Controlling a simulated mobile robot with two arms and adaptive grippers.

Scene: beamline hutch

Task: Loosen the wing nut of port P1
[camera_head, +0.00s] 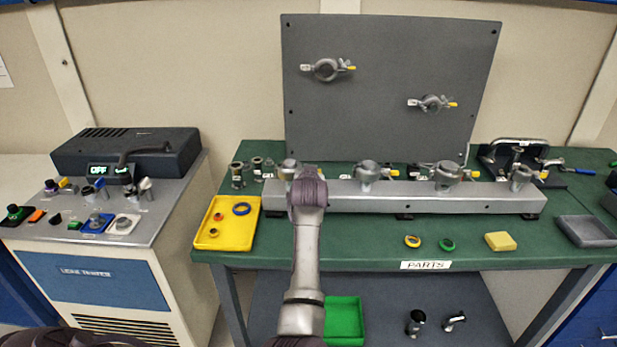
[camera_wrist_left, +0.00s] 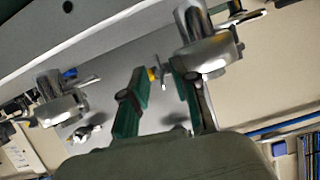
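The grey manifold rail (camera_head: 400,198) on the green bench carries several upright ports with silver clamps. The leftmost port (camera_head: 289,168) is partly covered by my left arm, and I cannot read its label. In the left wrist view its silver clamp (camera_wrist_left: 207,50) stands beside the right-hand finger. A wing nut with a yellow tip (camera_wrist_left: 153,74) shows between the fingertips. My left gripper (camera_wrist_left: 160,90) has its green-padded fingers apart, one on each side of the wing nut. I cannot tell whether they touch it. The head view hides these fingers behind the wrist. My right gripper is not in view.
A dark panel (camera_head: 390,85) with two clamps stands behind the rail. A yellow tray (camera_head: 215,240) with rings lies left of my arm. Loose rings and a yellow block (camera_head: 500,241) lie in front. The leak tester (camera_head: 125,152) stands left, its display reading OFF.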

